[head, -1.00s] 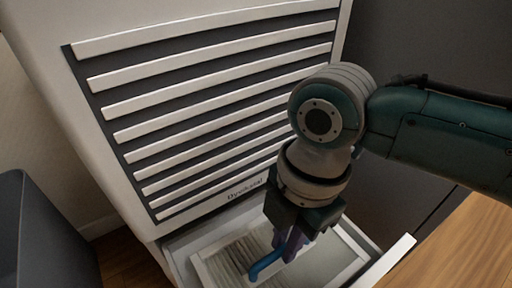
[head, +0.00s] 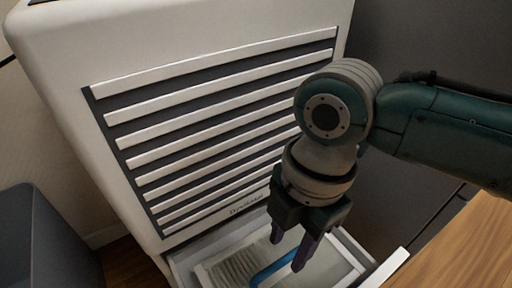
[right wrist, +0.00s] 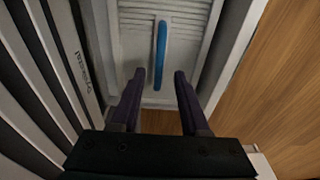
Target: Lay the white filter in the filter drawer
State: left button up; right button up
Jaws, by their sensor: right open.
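The white filter (head: 235,268) lies in the open filter drawer (head: 187,255) at the bottom of the white slatted unit. Its blue handle (head: 272,268) stands out on top, and the filter also shows in the right wrist view (right wrist: 190,58). My right gripper (head: 288,256) is open and empty above the filter, its purple fingers apart. In the right wrist view the blue handle (right wrist: 161,55) lies beyond the gap between the fingertips (right wrist: 160,75). The filter's near end is cut off in the head view. My left gripper is not in view.
The white slatted unit (head: 150,70) stands behind the drawer. A wooden surface (head: 465,245) is at the right, and a dark grey box (head: 40,240) is at the lower left. A dark panel (head: 420,45) rises behind my right arm.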

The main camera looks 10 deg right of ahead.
notch_tip(320, 180, up, 9)
jog(key=d+p, duration=0.1)
jog(key=p, duration=0.4)
jog(key=s+a+r+m+t+y, duration=0.1)
jog(key=s+a+m+t+y, duration=0.15)
jog(key=s+m, duration=0.6)
jog(key=s+d+r+m+h, duration=0.1)
jog(key=s+d+m+h, duration=0.1)
jog(key=d+m, duration=0.3)
jog(key=s+d+r+m+t+h, duration=0.1)
jog(key=s+d+r+m, duration=0.1)
jog(key=d+m, duration=0.3)
jog(key=shift+d+m+h, duration=0.15)
jog(key=shift+m+h, duration=0.2)
jog(key=shift+m, duration=0.5)
jog(key=shift+t, duration=0.25)
